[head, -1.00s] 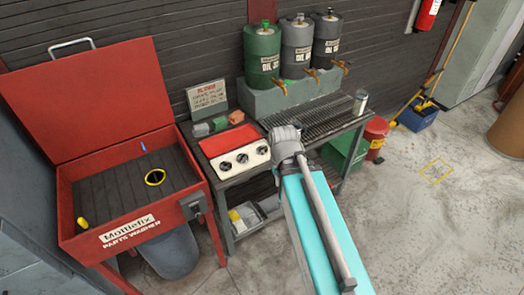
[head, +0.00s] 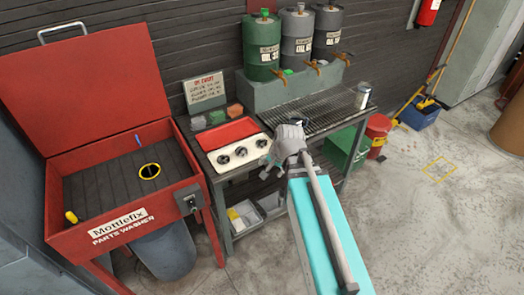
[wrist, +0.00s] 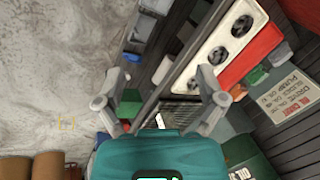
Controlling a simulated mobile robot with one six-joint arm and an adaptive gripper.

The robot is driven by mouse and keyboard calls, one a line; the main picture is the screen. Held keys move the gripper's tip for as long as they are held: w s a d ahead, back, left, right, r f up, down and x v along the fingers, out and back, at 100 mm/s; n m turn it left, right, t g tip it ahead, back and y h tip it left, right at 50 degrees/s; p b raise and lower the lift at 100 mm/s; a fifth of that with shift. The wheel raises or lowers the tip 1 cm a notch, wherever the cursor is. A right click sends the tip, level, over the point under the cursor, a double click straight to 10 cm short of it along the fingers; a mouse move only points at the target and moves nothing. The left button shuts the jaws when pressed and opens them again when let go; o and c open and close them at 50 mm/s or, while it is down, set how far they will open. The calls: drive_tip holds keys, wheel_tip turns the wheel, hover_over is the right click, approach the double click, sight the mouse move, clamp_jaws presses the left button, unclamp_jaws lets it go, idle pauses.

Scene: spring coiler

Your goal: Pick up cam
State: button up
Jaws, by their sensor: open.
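Three dark round parts (head: 241,152) sit in a row in a white tray on the grey bench; one may be the cam, but I cannot tell for sure. The wrist view shows the same row of round parts (wrist: 218,56) above and right of my gripper. My gripper (head: 264,166) is over the bench's front edge, just right of the white tray. In the wrist view its two fingers (wrist: 160,82) are spread apart with nothing between them.
A red tray (head: 232,133) lies behind the white one. A sign (head: 204,88), small coloured blocks and oil drums (head: 298,38) stand at the back. A can (head: 363,95) is on the grated bench top. A red parts washer (head: 120,215) stands left.

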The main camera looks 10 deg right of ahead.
drive_tip(key=w+d+f+m+t+b, duration=0.3)
drive_tip(key=w+m+b, duration=0.5)
drive_tip(key=m, duration=0.4)
drive_tip(key=w+d+f+m+t+y+b, duration=0.1)
drive_tip(key=w+d+f+m+t+b, duration=0.2)
drive_tip(key=w+f+m+t+b, duration=0.3)
drive_tip(key=w+m+b, duration=0.2)
drive_tip(key=m+b, duration=0.2)
drive_tip(key=m, duration=0.2)
drive_tip(key=shift+w+d+f+m+t+y+b, duration=0.2)
drive_tip(key=shift+w+d+m+t+y+b, duration=0.1)
drive_tip(key=shift+d+m+t, duration=0.1)
drive_tip(key=shift+w+a+f, duration=0.1)
drive_tip(key=b, duration=0.3)
approach(262, 141)
drive_tip(key=x, duration=0.3)
drive_tip(key=shift+a+f, duration=0.1)
drive_tip(key=shift+f, duration=0.1)
drive_tip(key=shift+w+a+f, duration=0.2)
drive_tip(key=shift+w+a, duration=0.05)
drive_tip(key=shift+w, duration=0.15)
drive_tip(key=shift+b+x, duration=1.05)
drive_tip(key=shift+x, duration=1.5)
drive_tip(key=shift+w+r, duration=0.1)
